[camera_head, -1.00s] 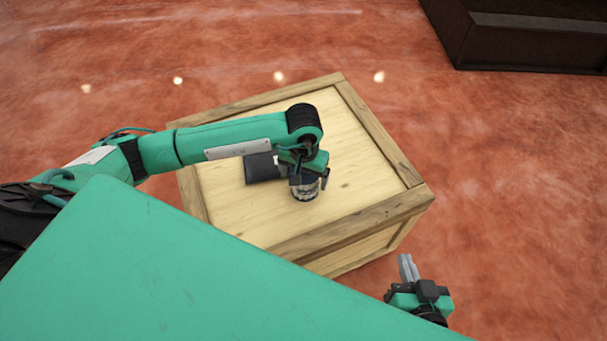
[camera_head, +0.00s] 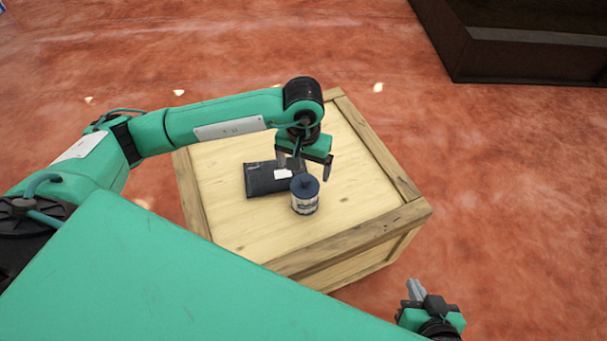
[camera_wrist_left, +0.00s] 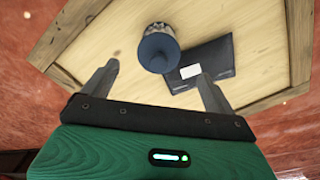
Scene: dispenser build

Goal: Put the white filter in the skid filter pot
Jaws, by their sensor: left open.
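A small canister (camera_head: 305,204) with a dark blue domed cap and a pale, dark-marked body stands upright on the wooden crate. In the left wrist view its cap (camera_wrist_left: 157,52) shows between and beyond the fingers. A flat black piece (camera_head: 265,181) with a white label lies just behind and left of the canister; I cannot tell if they touch. No separate plain white filter is distinguishable. My left gripper (camera_head: 306,165) is open and empty, above and just behind the canister. My right gripper (camera_head: 414,290) hangs off the crate's front right; its finger gap is unclear.
The wooden crate (camera_head: 235,220) has a raised-looking plank border and free room around both objects. A dark brown box (camera_head: 520,60) stands on the reddish floor at the back right. My green body covers the lower left of the head view.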

